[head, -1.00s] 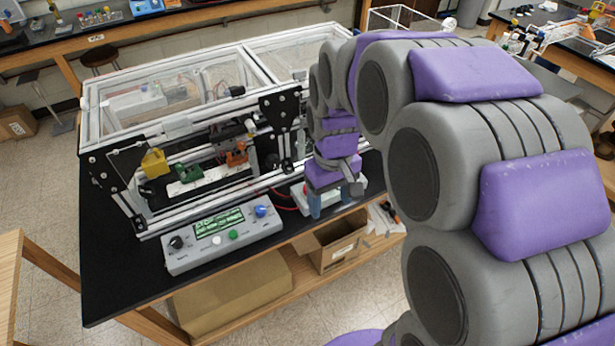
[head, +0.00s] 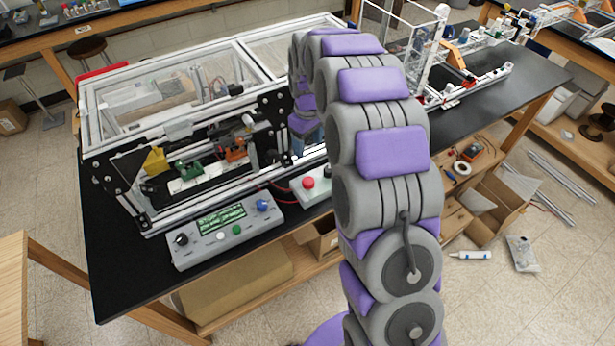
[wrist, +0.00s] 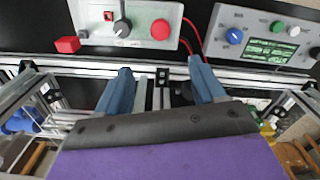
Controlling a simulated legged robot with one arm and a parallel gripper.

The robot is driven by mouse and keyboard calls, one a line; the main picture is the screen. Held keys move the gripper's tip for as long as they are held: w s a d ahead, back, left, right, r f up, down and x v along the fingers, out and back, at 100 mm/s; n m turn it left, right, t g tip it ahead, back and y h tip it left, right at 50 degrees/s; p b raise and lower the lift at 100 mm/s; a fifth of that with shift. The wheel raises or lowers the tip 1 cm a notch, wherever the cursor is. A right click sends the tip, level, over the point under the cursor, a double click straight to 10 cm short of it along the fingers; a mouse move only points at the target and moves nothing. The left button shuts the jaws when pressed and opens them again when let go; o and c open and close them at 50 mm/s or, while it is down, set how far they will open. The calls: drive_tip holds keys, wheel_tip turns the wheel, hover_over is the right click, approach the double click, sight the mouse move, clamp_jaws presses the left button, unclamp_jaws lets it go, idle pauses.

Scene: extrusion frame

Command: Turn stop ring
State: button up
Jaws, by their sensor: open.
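A red round stop button (head: 308,183) sits on a pale box (head: 325,188) at the bench's front, partly hidden by my arm. In the wrist view the red button (wrist: 160,29) and the pale box (wrist: 140,42) show beyond my fingertips, with a dark knob (wrist: 122,28) left of the button. I cannot make out a separate ring around the button. My gripper (wrist: 161,66) is open, with two blue fingers apart and nothing between them. It is over the aluminium rails, apart from the box. In the head view my arm hides most of it.
A grey control panel (head: 226,235) with a green display stands left of the box. The aluminium extrusion frame (head: 120,215) with clear panels runs behind. A red block (wrist: 67,45) lies near the box. Black bench top is bare at the front left.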

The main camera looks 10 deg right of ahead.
sight(308, 180)
wheel_tip(308, 180, down, 16)
drive_tip(key=shift+f+b, duration=0.1)
drive_tip(key=shift+b, duration=0.35)
drive_tip(key=shift+c, duration=0.4)
drive_tip(key=c, duration=1)
drive_tip(key=m+p, duration=0.1)
drive_tip(key=m, duration=0.4)
drive_tip(key=shift+s+m+p, duration=0.1)
drive_tip(key=shift+m+p, duration=0.2)
drive_tip(key=shift+m, duration=2.2)
